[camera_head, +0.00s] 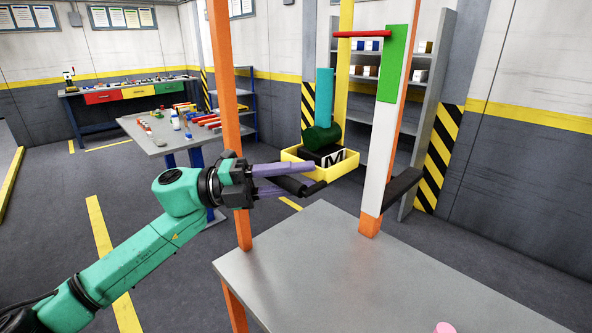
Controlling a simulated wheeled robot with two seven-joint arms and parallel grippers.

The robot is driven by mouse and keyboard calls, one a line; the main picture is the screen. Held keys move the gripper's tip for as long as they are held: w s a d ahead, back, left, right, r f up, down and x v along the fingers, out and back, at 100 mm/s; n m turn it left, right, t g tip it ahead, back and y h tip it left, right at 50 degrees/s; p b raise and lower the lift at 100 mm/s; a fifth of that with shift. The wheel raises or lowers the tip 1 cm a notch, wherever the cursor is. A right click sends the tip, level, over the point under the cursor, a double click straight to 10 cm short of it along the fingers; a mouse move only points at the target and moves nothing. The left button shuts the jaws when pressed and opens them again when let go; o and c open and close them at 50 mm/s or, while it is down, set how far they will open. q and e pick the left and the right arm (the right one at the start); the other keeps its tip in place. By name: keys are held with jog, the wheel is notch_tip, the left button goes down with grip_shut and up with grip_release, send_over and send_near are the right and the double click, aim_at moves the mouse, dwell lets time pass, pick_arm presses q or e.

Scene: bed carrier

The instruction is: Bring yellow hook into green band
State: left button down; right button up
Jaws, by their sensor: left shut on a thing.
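The green band is on the upper part of a white and orange post. The red bar's right end shows level with the band's upper part; I cannot tell whether they touch. My left gripper (307,178), with purple fingers, is shut on a black handle (315,188) in front of the box. My right gripper is not in view.
The box holds a teal cylinder (324,97), a dark green cylinder (321,136) and a black thing. A grey table (350,275) with orange posts is in front, mostly bare, with a pink thing (445,327) at its edge. Another black bar (403,188) is right.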

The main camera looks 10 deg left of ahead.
pick_arm(q)
jog(key=shift+f+b, duration=0.95)
jog(key=shift+f, duration=0.85)
jog(key=c, duration=0.7)
grip_release()
